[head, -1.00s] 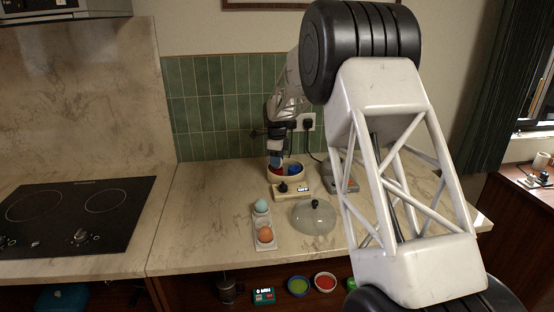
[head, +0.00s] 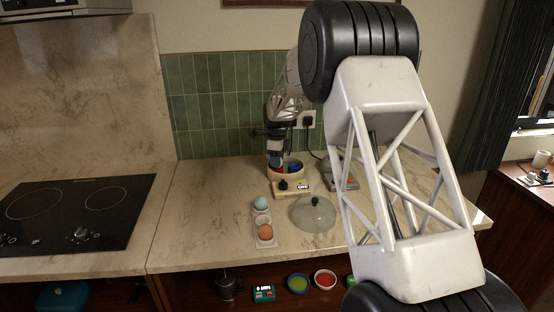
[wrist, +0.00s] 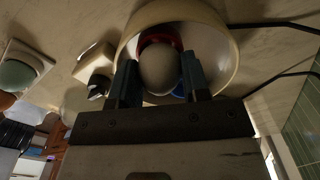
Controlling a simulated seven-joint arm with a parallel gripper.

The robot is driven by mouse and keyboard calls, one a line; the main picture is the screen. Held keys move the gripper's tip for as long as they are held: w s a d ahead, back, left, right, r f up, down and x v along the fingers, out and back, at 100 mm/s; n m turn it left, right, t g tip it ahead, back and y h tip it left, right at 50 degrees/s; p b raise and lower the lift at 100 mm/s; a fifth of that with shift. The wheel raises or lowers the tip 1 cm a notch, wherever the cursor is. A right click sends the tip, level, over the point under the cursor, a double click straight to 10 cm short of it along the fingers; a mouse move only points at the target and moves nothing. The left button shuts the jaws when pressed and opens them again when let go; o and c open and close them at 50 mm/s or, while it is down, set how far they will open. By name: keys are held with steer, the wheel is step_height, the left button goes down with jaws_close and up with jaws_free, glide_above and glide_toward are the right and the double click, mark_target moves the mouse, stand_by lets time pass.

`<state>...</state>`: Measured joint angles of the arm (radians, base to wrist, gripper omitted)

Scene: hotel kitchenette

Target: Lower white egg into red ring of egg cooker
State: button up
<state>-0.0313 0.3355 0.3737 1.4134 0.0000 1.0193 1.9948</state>
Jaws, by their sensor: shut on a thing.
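In the wrist view my gripper (wrist: 160,85) is shut on the white egg (wrist: 160,68), with one finger on each side of it. The egg is at the opening of the cream egg cooker (wrist: 226,32), and the red ring (wrist: 157,37) shows just behind it. I cannot tell whether the egg touches the ring. A blue ring (wrist: 180,89) shows partly beside the egg. In the head view my gripper (head: 275,163) reaches down into the cooker bowl (head: 299,174), and the egg is hidden there.
An egg tray (head: 263,218) with a pale blue egg (head: 261,203) and a brown egg (head: 265,231) stands in front of the cooker. A clear lid (head: 313,216) lies to its right. Grey scales (head: 346,184) stand close on the right.

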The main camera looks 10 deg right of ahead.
steer(key=shift+f, duration=0.5)
stand_by(0.4)
steer(key=o, duration=0.7)
steer(key=shift+a+r, duration=0.1)
steer(key=shift+r, duration=0.1)
steer(key=shift+c, duration=0.2)
steer(key=shift+o, duration=0.4)
steer(key=shift+r, duration=3.75)
steer(key=shift+d, duration=0.2)
